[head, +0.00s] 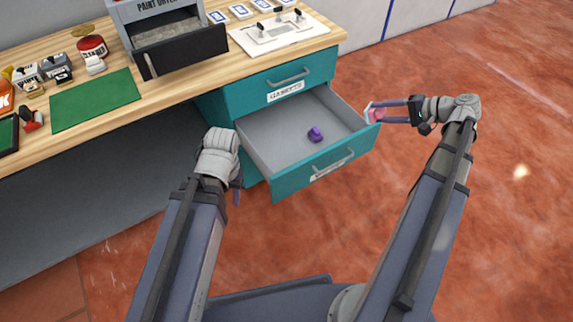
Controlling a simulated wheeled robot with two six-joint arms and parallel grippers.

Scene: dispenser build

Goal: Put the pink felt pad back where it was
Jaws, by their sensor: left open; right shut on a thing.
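The pink felt pad (378,115) is between the fingers of my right gripper (376,113), which is shut on it. This gripper is at the right side of the open lower drawer (272,122), close to its right front corner. It looks level with or above the drawer's rim; the exact height is hard to tell. My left gripper (238,195) is left of the drawer, pointing down, and partly hidden behind its own wrist. Its finger gap is hard to see, but it is open and nothing shows in it.
A purple object (315,134) lies in the open drawer, whose floor is otherwise bare. The drawer above, labelled GASKETS (285,91), is shut. The wooden workbench (150,78) holds a green mat (95,100), a red can (92,46), a paint dispenser (165,30) and a white panel (280,34).

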